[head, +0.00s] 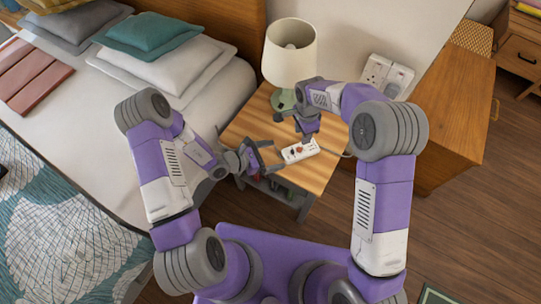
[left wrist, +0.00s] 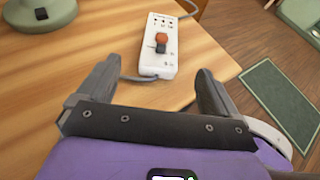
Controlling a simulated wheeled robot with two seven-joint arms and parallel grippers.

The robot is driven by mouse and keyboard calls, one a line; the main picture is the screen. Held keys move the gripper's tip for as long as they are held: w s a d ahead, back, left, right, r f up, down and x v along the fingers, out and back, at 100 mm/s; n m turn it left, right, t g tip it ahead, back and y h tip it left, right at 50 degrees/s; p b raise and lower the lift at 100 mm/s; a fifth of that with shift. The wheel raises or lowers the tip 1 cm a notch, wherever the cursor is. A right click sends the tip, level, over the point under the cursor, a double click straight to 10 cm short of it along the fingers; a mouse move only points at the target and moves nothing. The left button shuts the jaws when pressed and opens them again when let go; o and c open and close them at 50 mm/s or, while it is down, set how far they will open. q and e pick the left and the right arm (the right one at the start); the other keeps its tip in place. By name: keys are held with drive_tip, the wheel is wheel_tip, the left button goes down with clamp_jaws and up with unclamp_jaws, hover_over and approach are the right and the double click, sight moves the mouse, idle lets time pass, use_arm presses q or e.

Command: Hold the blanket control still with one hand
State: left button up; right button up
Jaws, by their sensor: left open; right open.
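The blanket control (head: 300,151) is a long white box lying on the wooden bedside table (head: 322,172). In the left wrist view the control (left wrist: 156,62) shows an orange-red slider or knob on its face and a grey cord at each end. My left gripper (head: 266,158) is open at the table's near left side. In its wrist view, the open fingers (left wrist: 153,82) stand either side of the control's near end, apart from it. My right gripper (head: 304,137) is above the control's far side, pointing down; its finger gap is hardly visible.
A lamp (head: 290,52) with a green base stands at the back of the table. A wall socket (head: 386,76) is behind it. The bed (head: 95,125) is to the left and a wooden cabinet (head: 450,110) to the right. The table's front edge is close to my left gripper.

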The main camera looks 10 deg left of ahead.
sight(291, 152)
use_arm(q)
drive_tip(key=x, duration=0.7)
drive_tip(key=shift+c, duration=0.2)
drive_tip(key=shift+s, duration=0.1)
drive_tip(key=c, duration=1.2)
use_arm(e)
clamp_jaws()
idle(1.5)
